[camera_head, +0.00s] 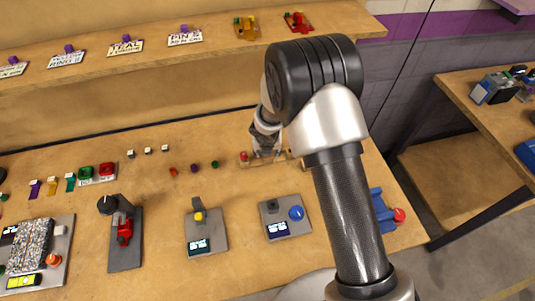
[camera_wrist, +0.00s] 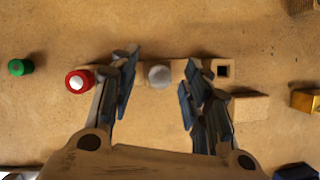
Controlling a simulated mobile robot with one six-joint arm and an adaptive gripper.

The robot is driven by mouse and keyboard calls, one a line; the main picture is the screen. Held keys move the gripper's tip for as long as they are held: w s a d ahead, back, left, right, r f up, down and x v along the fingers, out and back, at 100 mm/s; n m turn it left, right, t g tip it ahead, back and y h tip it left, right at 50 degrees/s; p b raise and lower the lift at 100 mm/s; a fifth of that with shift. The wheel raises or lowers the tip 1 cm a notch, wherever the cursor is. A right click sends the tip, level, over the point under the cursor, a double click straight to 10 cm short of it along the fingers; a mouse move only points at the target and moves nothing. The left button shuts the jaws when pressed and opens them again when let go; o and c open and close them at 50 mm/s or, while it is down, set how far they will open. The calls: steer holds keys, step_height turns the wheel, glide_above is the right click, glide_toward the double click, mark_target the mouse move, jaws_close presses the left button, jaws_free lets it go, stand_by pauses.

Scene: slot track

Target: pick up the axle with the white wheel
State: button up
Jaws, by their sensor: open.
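In the wrist view, a pale grey-white round piece (camera_wrist: 159,76), apparently the white wheel, sits on a wooden strip (camera_wrist: 143,77), seen end-on from above. Any axle below it is hidden. My gripper (camera_wrist: 158,84) is open, with one finger on each side of the white wheel and a gap on both sides. In the head view my gripper (camera_head: 265,148) is low over the strip, and the white wheel is hard to make out. A red piece with a white top (camera_wrist: 79,81) stands at the strip's left end, outside my left finger; it also shows in the head view (camera_head: 244,156).
A green cylinder (camera_wrist: 20,67) stands at left and a brass block (camera_wrist: 306,101) at right. Blue-button device (camera_head: 296,213) stands in front; a shelf (camera_head: 210,50) runs behind.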

steer(key=shift+c, duration=0.3)
steer(key=c, duration=0.9)
steer(key=shift+r, duration=0.15)
